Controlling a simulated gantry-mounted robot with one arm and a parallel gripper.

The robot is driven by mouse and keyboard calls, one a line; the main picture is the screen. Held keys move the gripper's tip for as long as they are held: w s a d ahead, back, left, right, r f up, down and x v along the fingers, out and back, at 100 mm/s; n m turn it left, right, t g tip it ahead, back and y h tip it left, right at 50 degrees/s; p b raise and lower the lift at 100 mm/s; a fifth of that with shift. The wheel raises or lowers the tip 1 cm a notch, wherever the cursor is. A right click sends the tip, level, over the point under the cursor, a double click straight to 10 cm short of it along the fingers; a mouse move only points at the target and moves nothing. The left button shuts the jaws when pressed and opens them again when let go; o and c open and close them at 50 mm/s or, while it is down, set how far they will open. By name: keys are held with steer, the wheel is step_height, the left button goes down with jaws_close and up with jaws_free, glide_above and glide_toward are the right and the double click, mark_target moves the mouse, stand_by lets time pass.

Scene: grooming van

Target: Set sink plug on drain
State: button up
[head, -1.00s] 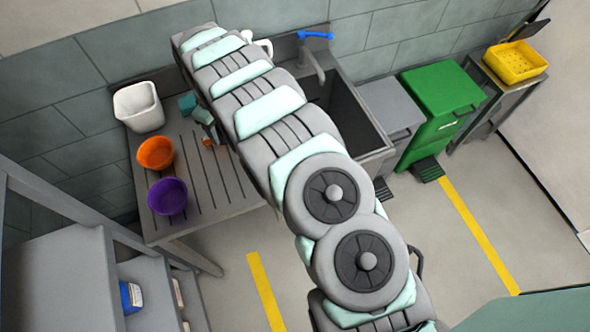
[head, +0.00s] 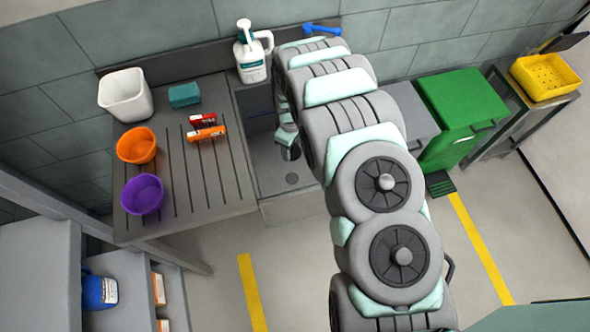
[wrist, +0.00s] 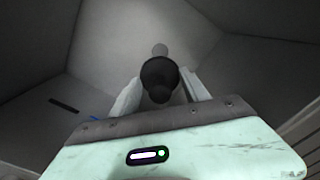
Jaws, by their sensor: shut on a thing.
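The dark sink plug (wrist: 160,78) is between the fingers of my gripper (wrist: 161,92) in the wrist view, and the gripper is shut on it. In the head view my gripper (head: 287,136) hangs inside the grey sink (head: 270,160), partly hidden by my arm. The plug's dark shape (head: 290,153) shows just below the fingers. The drain (head: 292,179) is a dark round spot on the basin floor, a little nearer the front than the plug. In the wrist view a paler round patch just beyond the plug may be the drain; the plug partly covers it.
Sink walls surround the gripper. A white pump bottle (head: 251,55) stands at the sink's back left, near the blue-handled tap (head: 321,30). The drainboard at left holds a white tub (head: 126,95), orange bowl (head: 137,146), purple bowl (head: 142,195), teal sponge (head: 184,95) and small red and orange boxes (head: 206,133).

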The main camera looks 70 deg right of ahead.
mark_target(292, 179)
step_height(292, 179, down, 20)
steer(key=b, duration=0.4)
steer(key=shift+a+r, duration=0.1)
steer(key=shift+r, duration=0.1)
steer(key=shift+f+b, duration=0.2)
steer(key=shift+b, duration=0.15)
steer(key=o, duration=1.5)
steer(key=shift+o, duration=0.2)
step_height(292, 179, up, 12)
steer(key=p, duration=0.2)
steer(key=shift+r+p, duration=0.2)
steer(key=shift+p, duration=0.2)
